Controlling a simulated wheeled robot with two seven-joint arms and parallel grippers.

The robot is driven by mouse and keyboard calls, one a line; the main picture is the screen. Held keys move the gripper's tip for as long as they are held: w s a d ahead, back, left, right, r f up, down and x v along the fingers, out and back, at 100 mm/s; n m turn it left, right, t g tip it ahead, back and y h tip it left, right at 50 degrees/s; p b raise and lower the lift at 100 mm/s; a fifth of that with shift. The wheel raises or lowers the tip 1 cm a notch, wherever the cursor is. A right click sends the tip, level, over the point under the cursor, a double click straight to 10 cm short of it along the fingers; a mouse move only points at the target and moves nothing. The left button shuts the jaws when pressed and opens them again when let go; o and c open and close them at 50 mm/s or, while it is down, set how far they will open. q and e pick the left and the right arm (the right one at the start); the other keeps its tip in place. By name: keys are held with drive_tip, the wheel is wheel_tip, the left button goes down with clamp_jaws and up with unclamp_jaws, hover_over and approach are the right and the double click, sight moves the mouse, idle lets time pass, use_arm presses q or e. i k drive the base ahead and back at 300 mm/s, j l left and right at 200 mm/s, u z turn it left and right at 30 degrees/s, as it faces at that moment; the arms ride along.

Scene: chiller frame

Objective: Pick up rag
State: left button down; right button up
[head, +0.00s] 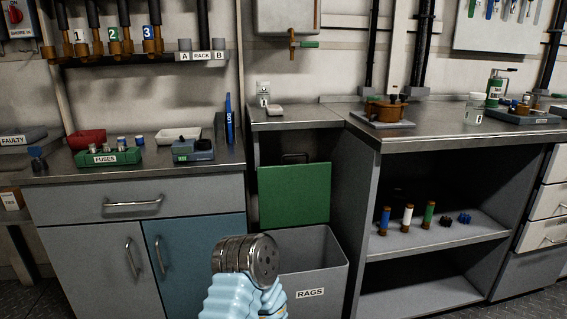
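A grey bin labelled RAGS (333,262) stands on the floor in the gap between the cabinets. Its inside is mostly hidden, and I see no rag in it. A flat green square (294,196) stands or hangs upright just behind and above the bin; I cannot tell whether it is cloth or a stiff panel. A light blue ribbed part with a round metal end, apparently mine, covers the bin's left front. I see no gripper fingers in the head view, so neither gripper shows.
A blue-doored cabinet (193,255) is left of the bin, with a green FUSES tray (108,158) on its worktop. An open shelf unit (440,240) with several small cylinders is on the right. A small bottle (263,95) stands on the counter above the bin.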

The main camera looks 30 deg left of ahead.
sight(272, 110)
drive_tip(key=u, duration=1)
